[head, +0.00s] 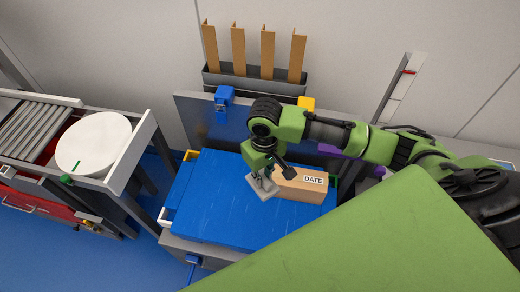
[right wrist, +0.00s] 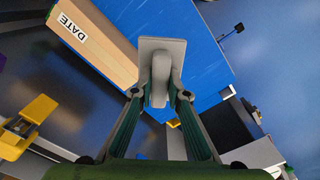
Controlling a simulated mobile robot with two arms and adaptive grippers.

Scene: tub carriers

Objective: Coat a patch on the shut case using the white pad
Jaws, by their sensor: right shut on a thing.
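A brown, closed-looking case (head: 301,191) with a white DATE label lies on a flat blue top. It also shows at the upper left of the right wrist view (right wrist: 98,40). My right gripper (head: 264,172) is just left of the case and shut on the handle of the light grey-white pad (head: 262,187). In the right wrist view the pad's plate (right wrist: 150,43) lies over the blue top, beside the case. Whether the pad touches the surface cannot be told. My left gripper is not in view.
The blue top (head: 215,200) is bare left of the case. A grey panel (head: 195,120) with blue and yellow clips stands behind it. A black rack (head: 250,82) with brown upright slats is at the back. A round white disc (head: 93,143) lies by the rollers at left.

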